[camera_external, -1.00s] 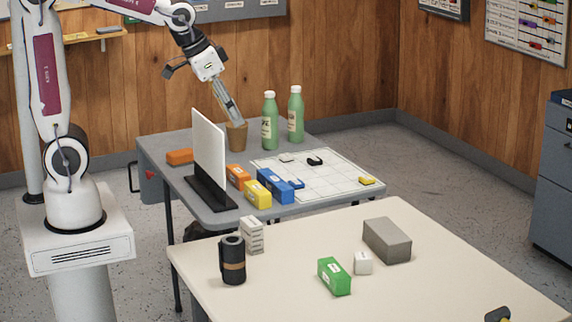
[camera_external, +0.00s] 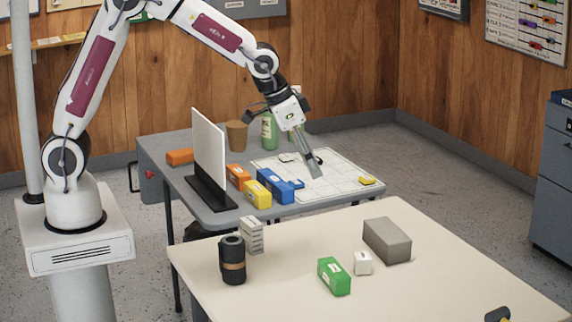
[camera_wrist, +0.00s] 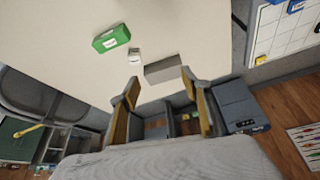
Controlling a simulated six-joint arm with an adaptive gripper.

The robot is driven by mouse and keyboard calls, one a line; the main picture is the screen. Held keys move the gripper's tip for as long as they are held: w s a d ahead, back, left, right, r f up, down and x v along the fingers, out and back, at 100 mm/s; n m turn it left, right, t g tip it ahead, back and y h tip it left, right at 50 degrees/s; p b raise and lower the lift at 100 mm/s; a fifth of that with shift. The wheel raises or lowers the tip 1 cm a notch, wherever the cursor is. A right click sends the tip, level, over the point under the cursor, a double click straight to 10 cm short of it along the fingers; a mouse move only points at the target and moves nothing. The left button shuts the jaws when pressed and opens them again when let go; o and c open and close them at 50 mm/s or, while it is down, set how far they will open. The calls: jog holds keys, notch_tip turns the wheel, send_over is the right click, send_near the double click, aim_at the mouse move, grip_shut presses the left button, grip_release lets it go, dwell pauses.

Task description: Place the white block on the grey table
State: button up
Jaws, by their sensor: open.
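A small white block (camera_external: 363,263) sits on the cream table, between a green block and a grey block. It also shows in the wrist view (camera_wrist: 134,55), beyond my fingertips. A taller white block with printed lines (camera_external: 252,236) stands at the cream table's left. The grey table (camera_external: 160,143) is behind the cream one and carries several objects. My gripper (camera_external: 314,170) is over the grid sheet on the grey table, pointing down and slightly right. In the wrist view its two fingers (camera_wrist: 160,82) are apart with nothing held between them.
A green block (camera_external: 334,276), a grey block (camera_external: 387,240) and a black canister (camera_external: 232,260) stand on the cream table. The grey table holds a white upright panel (camera_external: 208,148), coloured blocks, a brown cup (camera_external: 236,134), green bottles (camera_external: 269,130) and a grid sheet (camera_external: 335,182).

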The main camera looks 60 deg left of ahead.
jog(key=m, duration=0.1)
send_over(360, 255)
jog(key=s+a, duration=0.1)
jog(key=s, duration=0.1)
notch_tip(360, 255, down, 15)
jog(key=shift+a+f, duration=0.15)
jog(key=shift+g, duration=0.3)
jog(key=shift+x, duration=1.3)
jog(key=shift+f, duration=0.1)
jog(key=shift+d+x, duration=0.25)
jog(key=shift+x, duration=2.2)
jog(key=shift+s, duration=0.15)
jog(key=c, duration=1.3)
jog(key=shift+c, duration=0.2)
